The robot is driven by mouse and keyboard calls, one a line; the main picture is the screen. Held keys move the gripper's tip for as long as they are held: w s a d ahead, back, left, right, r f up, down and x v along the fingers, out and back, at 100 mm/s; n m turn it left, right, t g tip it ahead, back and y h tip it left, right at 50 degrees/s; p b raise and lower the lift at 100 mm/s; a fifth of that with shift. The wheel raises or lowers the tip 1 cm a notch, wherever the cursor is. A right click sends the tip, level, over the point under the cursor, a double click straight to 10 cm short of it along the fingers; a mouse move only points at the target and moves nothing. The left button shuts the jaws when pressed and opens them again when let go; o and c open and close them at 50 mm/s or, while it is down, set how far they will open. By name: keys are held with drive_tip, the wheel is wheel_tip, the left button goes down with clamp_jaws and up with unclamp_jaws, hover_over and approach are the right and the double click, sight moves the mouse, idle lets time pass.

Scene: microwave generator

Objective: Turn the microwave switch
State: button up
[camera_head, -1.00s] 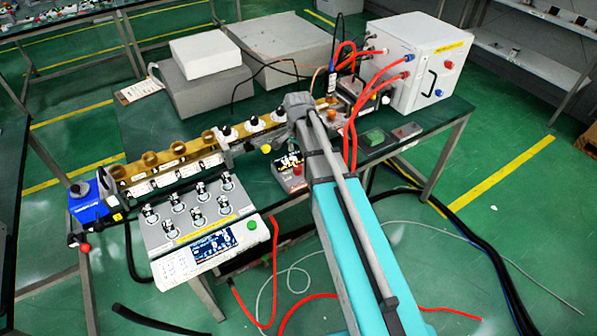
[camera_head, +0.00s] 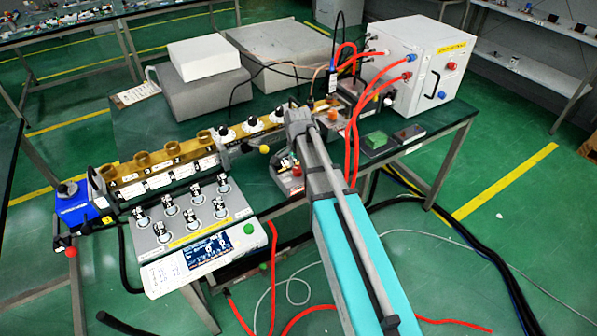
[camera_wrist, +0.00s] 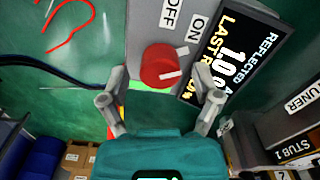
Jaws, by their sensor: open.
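The red switch knob (camera_wrist: 160,65) with a white pointer mark sits on a grey panel (camera_wrist: 145,35) in the wrist view. The pointer lies on the side toward the display, below the ON label (camera_wrist: 196,28); the OFF label (camera_wrist: 170,14) is farther up. My gripper (camera_wrist: 160,88) is open, its two fingers apart, one on each side below the knob. I cannot tell whether either finger touches it. In the head view a small box with a red knob (camera_head: 296,171) stands beside my arm's end; my fingers are hidden there.
A lit display (camera_wrist: 232,55) is right of the knob. A panel with several knobs (camera_head: 240,205) and a brass waveguide (camera_head: 145,160) stand left of my arm. Red hoses (camera_head: 352,140) hang close to its right from a white cabinet (camera_head: 425,80).

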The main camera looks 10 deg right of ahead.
idle(0.3)
clamp_jaws()
idle(0.3)
drive_tip(key=shift+a+n, duration=0.1)
drive_tip(key=shift+n, duration=0.3)
drive_tip(key=n, duration=1.1)
drive_tip(key=shift+a, duration=0.1)
idle(0.3)
unclamp_jaws()
